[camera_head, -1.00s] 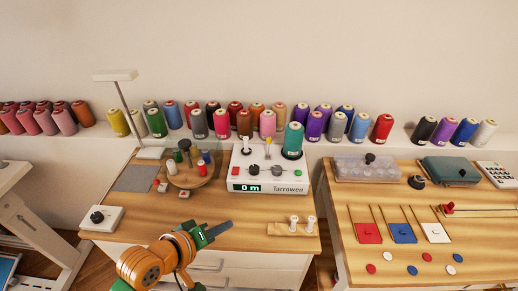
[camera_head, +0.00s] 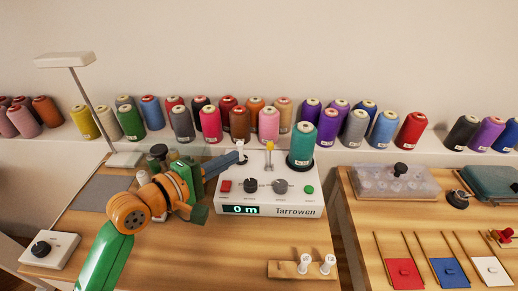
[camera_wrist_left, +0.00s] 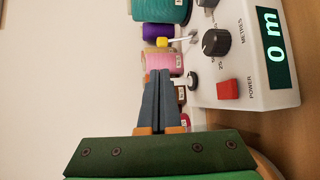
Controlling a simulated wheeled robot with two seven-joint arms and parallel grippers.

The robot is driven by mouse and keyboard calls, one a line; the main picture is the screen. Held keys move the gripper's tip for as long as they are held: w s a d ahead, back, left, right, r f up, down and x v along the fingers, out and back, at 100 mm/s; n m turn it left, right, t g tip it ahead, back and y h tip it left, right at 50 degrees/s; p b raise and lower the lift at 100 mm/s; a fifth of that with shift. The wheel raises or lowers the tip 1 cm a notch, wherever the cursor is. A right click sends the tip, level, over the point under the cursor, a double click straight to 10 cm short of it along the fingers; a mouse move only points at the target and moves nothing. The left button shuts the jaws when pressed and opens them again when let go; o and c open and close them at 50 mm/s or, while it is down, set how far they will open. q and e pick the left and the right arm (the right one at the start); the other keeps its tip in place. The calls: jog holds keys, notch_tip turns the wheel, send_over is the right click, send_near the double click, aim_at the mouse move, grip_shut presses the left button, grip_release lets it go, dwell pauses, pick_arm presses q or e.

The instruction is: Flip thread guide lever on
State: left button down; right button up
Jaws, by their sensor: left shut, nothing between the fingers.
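The white Tarrowen thread winder (camera_head: 228,207) stands on the wooden table, its green display reading "0 m". A thin lever with a yellow tip (camera_head: 269,146) stands up from its top; I take this for the thread guide lever. The lever's yellow tip (camera_wrist_left: 162,42) and metal stem also show in the left wrist view, beyond my fingertips. My left gripper (camera_head: 240,154) is shut and empty at the winder's upper left, left of the lever and apart from it in the picture. In the left wrist view the closed fingers (camera_wrist_left: 158,75) point towards the lever's side. My right gripper is out of view.
A teal spool (camera_head: 302,145) stands on the winder's right rear. Dark knobs (camera_head: 281,186), a red button (camera_head: 224,186) and a green button (camera_head: 309,190) are on its top. A wooden holder (camera_head: 286,270) with white bobbins is in front. Spools line the shelf behind.

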aim_at(270, 155)
pick_arm(q)
jog(key=shift+w+f, duration=0.15)
jog(key=shift+f, duration=0.3)
jog(key=shift+w, duration=0.25)
jog(key=shift+s, duration=0.1)
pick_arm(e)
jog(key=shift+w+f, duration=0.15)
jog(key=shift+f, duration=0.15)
pick_arm(q)
jog(key=shift+r, duration=0.1)
jog(key=shift+w+d, duration=0.2)
jog(key=shift+d, duration=0.05)
jog(key=x, duration=0.9)
jog(key=shift+w+d, duration=0.1)
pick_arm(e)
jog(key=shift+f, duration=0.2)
pick_arm(q)
jog(key=shift+f+b, duration=0.2)
jog(key=shift+b, duration=0.15)
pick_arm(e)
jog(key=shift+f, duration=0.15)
pick_arm(q)
jog(key=shift+r, duration=0.1)
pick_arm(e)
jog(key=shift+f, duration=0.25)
